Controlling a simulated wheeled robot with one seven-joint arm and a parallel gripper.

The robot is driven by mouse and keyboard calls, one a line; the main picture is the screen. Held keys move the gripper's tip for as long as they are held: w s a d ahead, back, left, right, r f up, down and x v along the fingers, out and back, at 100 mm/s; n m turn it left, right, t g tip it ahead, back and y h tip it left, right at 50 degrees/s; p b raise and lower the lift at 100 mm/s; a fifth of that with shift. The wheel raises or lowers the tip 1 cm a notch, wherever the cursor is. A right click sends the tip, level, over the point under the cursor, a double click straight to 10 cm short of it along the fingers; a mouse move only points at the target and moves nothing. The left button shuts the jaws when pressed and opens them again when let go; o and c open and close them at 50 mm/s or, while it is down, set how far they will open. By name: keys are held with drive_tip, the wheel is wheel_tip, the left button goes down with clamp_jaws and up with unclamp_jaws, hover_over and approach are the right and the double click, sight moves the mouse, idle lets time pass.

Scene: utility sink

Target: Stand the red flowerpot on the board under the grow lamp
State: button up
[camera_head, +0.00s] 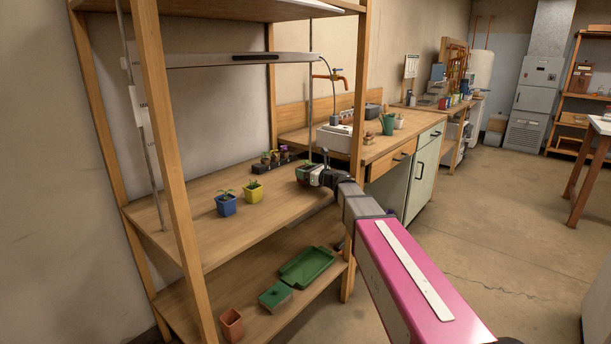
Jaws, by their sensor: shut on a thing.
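The grow lamp (235,60) is a long pale bar across the wooden rack, above the middle board (185,215). On that board stand a blue pot (226,206) and a yellow pot (253,192), each with a seedling. My gripper (312,174) is at the board's right end, shut on a small pot with green leaves, which looks like the red flowerpot (301,175). The gripper hides most of the pot's wall. I cannot tell whether its base touches the board.
A rack post (172,140) stands in front. The lower shelf holds a terracotta pot (231,325), a green box (275,296) and a green tray (306,267). The board's front left is clear.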

drive_tip(key=shift+f, duration=0.65)
drive_tip(key=o, duration=1)
drive_tip(key=shift+f, duration=0.1)
drive_tip(key=shift+s+d, duration=0.1)
drive_tip(key=v, duration=1.1)
drive_tip(key=shift+s+d, duration=0.25)
drive_tip(key=shift+d, duration=0.05)
